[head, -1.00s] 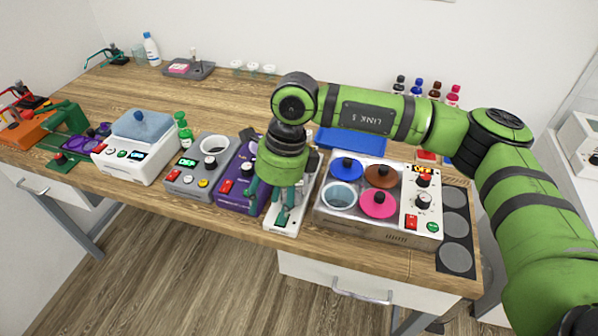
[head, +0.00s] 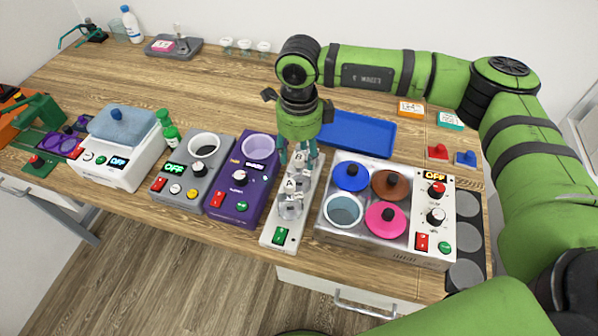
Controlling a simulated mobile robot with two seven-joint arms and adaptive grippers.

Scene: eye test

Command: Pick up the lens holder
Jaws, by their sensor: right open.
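I cannot tell for sure which thing is the lens holder. A green holder-like piece (head: 40,112) stands at the left edge by an orange block, partly cut off. A dark teal frame on a black base (head: 82,35) stands at the far left back. My right gripper (head: 298,164) is open, pointing down over the back of a narrow white stand (head: 268,242) with clear vessels marked A and B. Its fingers overlap vessel B in the picture, and I cannot tell whether they touch. Both possible holders are far left of it. My left gripper is not in view.
Left of the stand are a purple device (head: 228,200), a grey device (head: 180,180) and a white device (head: 107,160). Right is a bath with coloured lids (head: 400,250). A blue tray (head: 358,133) lies behind. The back left wood (head: 180,85) is mostly clear.

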